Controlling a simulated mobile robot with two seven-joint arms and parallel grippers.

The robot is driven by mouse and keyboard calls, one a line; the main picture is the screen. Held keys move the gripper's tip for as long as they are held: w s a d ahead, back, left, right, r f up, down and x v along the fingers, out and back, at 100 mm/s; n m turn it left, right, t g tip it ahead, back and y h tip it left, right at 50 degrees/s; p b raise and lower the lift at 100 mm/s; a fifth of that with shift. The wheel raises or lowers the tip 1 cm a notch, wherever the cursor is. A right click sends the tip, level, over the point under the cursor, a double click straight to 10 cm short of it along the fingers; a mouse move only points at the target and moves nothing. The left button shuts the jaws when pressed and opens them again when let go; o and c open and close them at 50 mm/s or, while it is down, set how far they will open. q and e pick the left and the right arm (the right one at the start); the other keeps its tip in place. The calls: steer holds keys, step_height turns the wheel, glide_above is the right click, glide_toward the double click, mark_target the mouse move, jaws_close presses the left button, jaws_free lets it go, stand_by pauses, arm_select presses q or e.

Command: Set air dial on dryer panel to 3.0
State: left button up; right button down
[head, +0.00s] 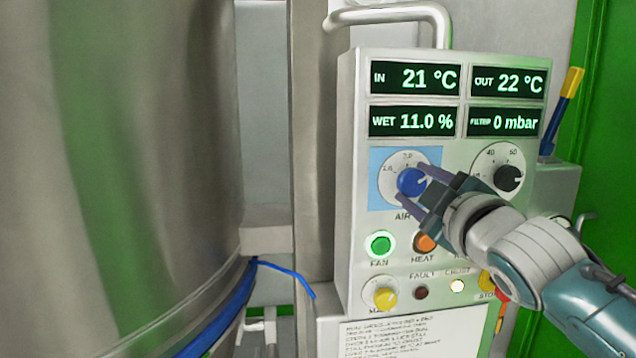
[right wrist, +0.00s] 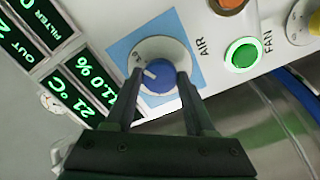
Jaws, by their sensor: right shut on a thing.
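The blue air dial (head: 411,182) sits on a round white scale on a light blue square of the dryer panel (head: 350,200). My right gripper (head: 416,185) is shut on the dial, one finger on each side; the right wrist view also shows the dial (right wrist: 158,80) between the fingertips (right wrist: 158,91). The dial's white pointer points right and slightly up in the head view. In the right wrist view it points up-left, toward a small scale number I cannot read surely. The scale's right side is partly hidden by a finger in the head view. My left gripper is not in view.
A black dial (head: 509,178) is right of the air dial. A lit green FAN button (head: 380,245), an orange HEAT button (head: 425,242) and a yellow knob (head: 385,298) lie below. Displays (head: 415,81) are above. A large steel vessel (head: 130,150) stands at left.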

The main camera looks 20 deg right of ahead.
steer(key=shift+c, duration=1.3)
jaws_free()
steer(key=b+v, duration=0.1)
steer(key=v, duration=0.9)
steer(key=shift+d, duration=0.1)
